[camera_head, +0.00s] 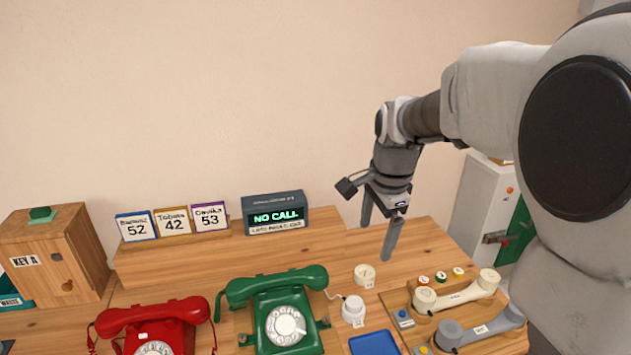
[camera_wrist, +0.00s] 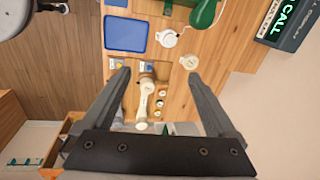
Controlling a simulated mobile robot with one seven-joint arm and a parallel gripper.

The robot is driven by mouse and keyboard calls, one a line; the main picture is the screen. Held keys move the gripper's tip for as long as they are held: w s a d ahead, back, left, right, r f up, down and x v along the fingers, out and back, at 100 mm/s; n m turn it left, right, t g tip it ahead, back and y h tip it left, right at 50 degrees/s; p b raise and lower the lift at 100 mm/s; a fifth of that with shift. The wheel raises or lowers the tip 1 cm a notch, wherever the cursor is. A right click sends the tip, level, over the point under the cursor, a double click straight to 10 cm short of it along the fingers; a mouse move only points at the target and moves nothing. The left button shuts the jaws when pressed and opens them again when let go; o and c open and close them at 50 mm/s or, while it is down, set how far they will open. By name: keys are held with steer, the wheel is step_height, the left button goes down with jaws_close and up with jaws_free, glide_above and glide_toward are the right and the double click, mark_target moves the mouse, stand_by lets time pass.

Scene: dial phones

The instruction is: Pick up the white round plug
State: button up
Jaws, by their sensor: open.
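The white round plug (camera_head: 353,309) stands on the wooden desk just right of the green phone (camera_head: 285,311), with a thin white cord running to its top left. It also shows in the wrist view (camera_wrist: 168,39), near the top. A cream round piece (camera_head: 365,274) with a small label sits just behind it; the wrist view shows this piece too (camera_wrist: 189,62). My gripper (camera_head: 377,242) is open and empty, above the desk behind both round pieces. In the wrist view its fingers (camera_wrist: 158,75) are spread, with nothing between the tips.
A blue tray (camera_head: 374,343) lies in front of the plug. A wooden board with a cream handset (camera_head: 456,293) and a grey handset (camera_head: 480,330) is to the right. A red phone (camera_head: 154,326) is at left. A display reading NO CALL (camera_head: 276,214) stands on the raised shelf.

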steer(key=w+f+m+g, duration=0.2)
steer(key=w+f+m, duration=0.7)
steer(key=f, duration=0.4)
glide_above(354, 301)
steer(key=shift+n, duration=0.3)
steer(key=f, duration=1.1)
steer(key=shift+d+f, duration=0.4)
steer(key=shift+a+f, duration=0.2)
steer(key=shift+f, duration=1.15)
steer(key=shift+a+f, duration=0.15)
steer(key=shift+f, duration=1.15)
steer(key=c, duration=1.3)
steer(key=shift+r, duration=0.1)
